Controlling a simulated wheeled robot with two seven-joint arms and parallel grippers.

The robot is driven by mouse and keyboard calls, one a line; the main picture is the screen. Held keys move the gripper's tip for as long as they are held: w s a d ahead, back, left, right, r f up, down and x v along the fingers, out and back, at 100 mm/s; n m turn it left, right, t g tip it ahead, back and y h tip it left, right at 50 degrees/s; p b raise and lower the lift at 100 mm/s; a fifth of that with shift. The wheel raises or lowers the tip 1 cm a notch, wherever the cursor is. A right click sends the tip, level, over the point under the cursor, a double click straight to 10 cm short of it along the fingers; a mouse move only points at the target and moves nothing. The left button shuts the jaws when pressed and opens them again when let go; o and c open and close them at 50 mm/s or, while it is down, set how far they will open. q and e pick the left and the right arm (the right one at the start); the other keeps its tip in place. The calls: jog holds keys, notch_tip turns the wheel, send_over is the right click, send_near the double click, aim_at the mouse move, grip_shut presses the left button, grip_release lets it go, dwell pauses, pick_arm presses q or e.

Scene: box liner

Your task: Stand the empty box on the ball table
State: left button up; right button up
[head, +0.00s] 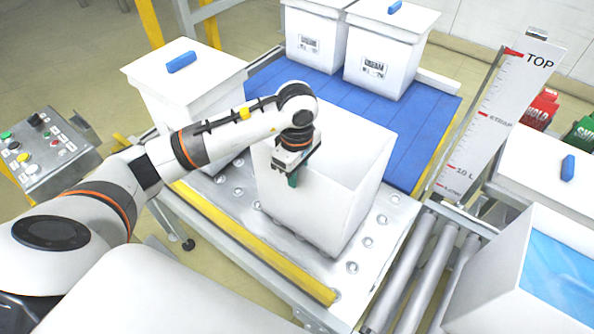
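The empty white box (335,205) stands upright on the ball table (385,235), a metal plate set with steel balls. Its top is open, and part of its rim is hidden behind my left arm. My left gripper (293,178) points down at the box's near rim, with a green-tipped finger in front of the near wall. The other finger is hidden, so I cannot tell whether it grips the wall. My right gripper is not in view.
A yellow rail (255,245) edges the ball table's near side. A blue conveyor (345,105) behind carries lidded white boxes (385,60). Rollers (415,270) lie at right, beside a measuring board (490,115) and a blue-lined box (520,285). A control panel (40,150) stands left.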

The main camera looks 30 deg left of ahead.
pick_arm(q)
jog(key=shift+r, duration=0.1)
notch_tip(320, 180, up, 7)
jog(key=shift+w+r+b, duration=0.1)
jog(key=shift+r+b, duration=0.1)
jog(key=shift+b, duration=0.7)
jog(key=shift+r, duration=2.35)
jog(key=shift+f, duration=0.1)
